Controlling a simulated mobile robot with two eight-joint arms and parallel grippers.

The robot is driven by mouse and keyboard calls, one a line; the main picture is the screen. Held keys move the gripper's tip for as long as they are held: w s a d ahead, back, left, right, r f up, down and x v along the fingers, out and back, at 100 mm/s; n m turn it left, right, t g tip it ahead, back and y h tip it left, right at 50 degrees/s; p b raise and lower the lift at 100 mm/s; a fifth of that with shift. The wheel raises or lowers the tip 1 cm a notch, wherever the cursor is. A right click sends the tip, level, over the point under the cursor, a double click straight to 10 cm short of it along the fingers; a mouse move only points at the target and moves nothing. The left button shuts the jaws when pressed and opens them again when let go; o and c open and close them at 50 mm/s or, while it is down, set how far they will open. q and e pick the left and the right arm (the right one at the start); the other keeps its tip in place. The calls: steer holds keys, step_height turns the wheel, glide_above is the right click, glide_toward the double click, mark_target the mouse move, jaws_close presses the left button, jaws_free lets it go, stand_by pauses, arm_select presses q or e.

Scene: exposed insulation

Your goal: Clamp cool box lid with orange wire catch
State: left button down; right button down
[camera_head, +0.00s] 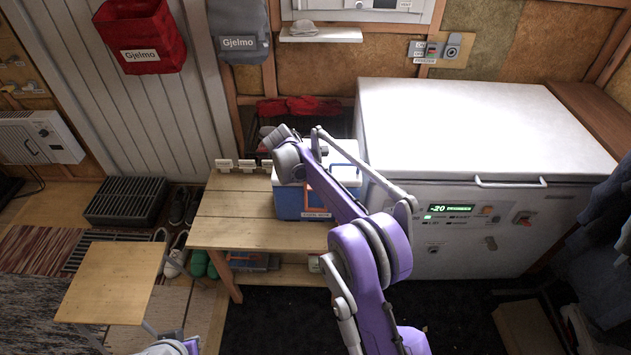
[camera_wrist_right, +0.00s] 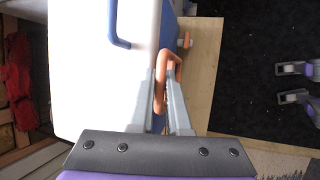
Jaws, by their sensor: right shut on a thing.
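The cool box (camera_head: 300,204), blue with a white lid (camera_head: 345,172), stands on a wooden bench, partly hidden by my right arm. In the right wrist view the white lid (camera_wrist_right: 85,75) fills the left, with a blue handle (camera_wrist_right: 117,28) on it. My right gripper (camera_wrist_right: 163,78) is shut on the orange wire catch (camera_wrist_right: 174,58), a bent loop beside the box's blue edge. I cannot tell whether the loop touches the lid. Another orange piece (camera_wrist_right: 186,40) shows farther along that side. In the head view my right fingertips are hidden.
The bench (camera_head: 225,215) has bare planks left of the box. A white chest freezer (camera_head: 480,130) stands close on the right. A small wooden stool (camera_head: 110,280) stands at lower left, with shoes (camera_head: 180,250) between it and the bench. Dark floor lies in front.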

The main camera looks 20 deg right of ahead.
steer(key=shift+w+d, duration=0.1)
stand_by(0.4)
steer(key=c, duration=0.9)
jaws_free()
steer(key=shift+w, duration=0.1)
steer(key=shift+r, duration=0.1)
steer(key=v, duration=1)
steer(key=shift+a+r, duration=0.25)
steer(key=shift+r, duration=0.05)
